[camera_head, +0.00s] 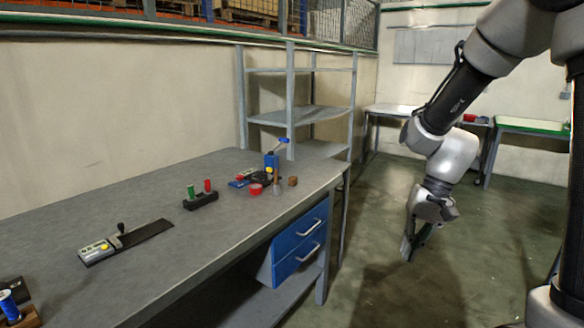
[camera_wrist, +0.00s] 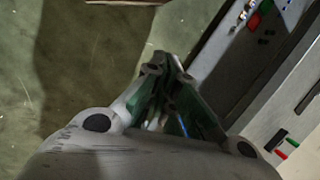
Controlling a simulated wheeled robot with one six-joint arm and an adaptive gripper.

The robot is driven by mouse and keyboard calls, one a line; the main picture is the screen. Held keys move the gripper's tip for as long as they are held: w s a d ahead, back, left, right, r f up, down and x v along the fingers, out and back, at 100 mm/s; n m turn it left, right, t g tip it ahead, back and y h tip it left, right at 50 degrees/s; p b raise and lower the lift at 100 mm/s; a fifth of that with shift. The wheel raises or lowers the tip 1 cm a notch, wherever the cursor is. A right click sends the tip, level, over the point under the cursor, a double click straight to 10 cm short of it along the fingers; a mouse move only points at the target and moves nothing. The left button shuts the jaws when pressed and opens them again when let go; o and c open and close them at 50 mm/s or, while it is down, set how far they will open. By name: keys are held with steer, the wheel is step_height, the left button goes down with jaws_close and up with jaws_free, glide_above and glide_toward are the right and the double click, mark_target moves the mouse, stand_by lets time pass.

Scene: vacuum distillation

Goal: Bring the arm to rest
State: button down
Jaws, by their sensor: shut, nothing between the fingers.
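My gripper (camera_head: 409,252) hangs at the end of my arm in the head view, to the right of the workbench, pointing down over the bare floor. It is clear of the bench and touches nothing. In the wrist view my gripper (camera_wrist: 168,62) has its fingertips together, with nothing between them. My arm comes down from the upper right of the head view, bent at the elbow.
A grey workbench (camera_head: 150,205) with blue drawers (camera_head: 299,243) stands at left. It bears a black-handled device (camera_head: 125,240), a holder with green and red pieces (camera_head: 200,200) and a blue apparatus (camera_head: 271,165). Grey shelves (camera_head: 290,115) stand behind. The floor (camera_head: 375,285) beneath is free.

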steer(key=s+d+r+n+t+h, duration=0.1)
steer(key=s+d+r+t, duration=0.2)
steer(key=s+d+r, duration=0.2)
steer(key=s+d+r+n+t+h, duration=0.2)
steer(key=s+d+r, duration=0.2)
steer(key=s+r, duration=0.4)
steer(key=shift+s+d+r+t, duration=0.35)
steer(key=shift+s+r+t, duration=0.05)
steer(key=shift+r, duration=0.35)
